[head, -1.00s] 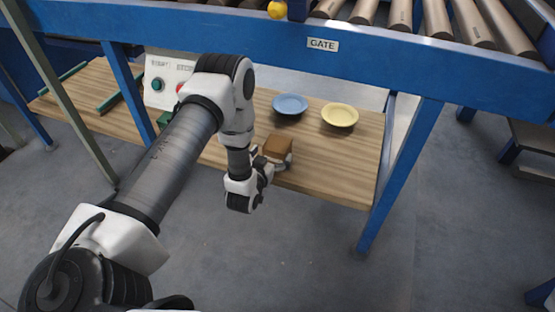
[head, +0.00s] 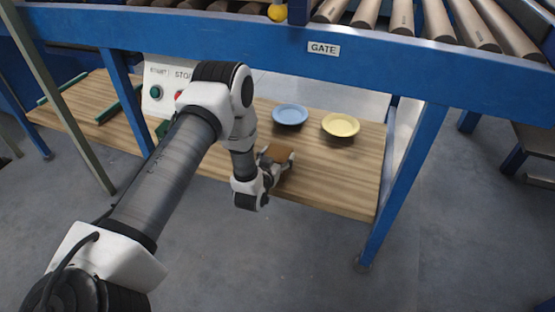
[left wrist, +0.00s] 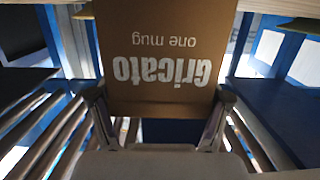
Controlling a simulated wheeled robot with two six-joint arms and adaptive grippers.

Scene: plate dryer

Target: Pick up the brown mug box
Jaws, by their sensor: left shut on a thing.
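The brown mug box (head: 279,154) is at the wooden shelf's front part in the head view, between the fingers of my left gripper (head: 277,166). In the left wrist view the brown box (left wrist: 165,55) fills the upper middle, with upside-down "Gricato one mug" lettering. My left gripper (left wrist: 160,115) is shut on it, one finger at each side of its lower part. The head view does not show clearly whether the box touches the shelf. My right gripper is not in view.
A blue plate (head: 290,115) and a yellow plate (head: 340,125) sit on the wooden shelf (head: 335,180) behind the box. A control box (head: 163,90) with buttons stands to the left. The blue conveyor frame (head: 400,65) with rollers runs above the shelf.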

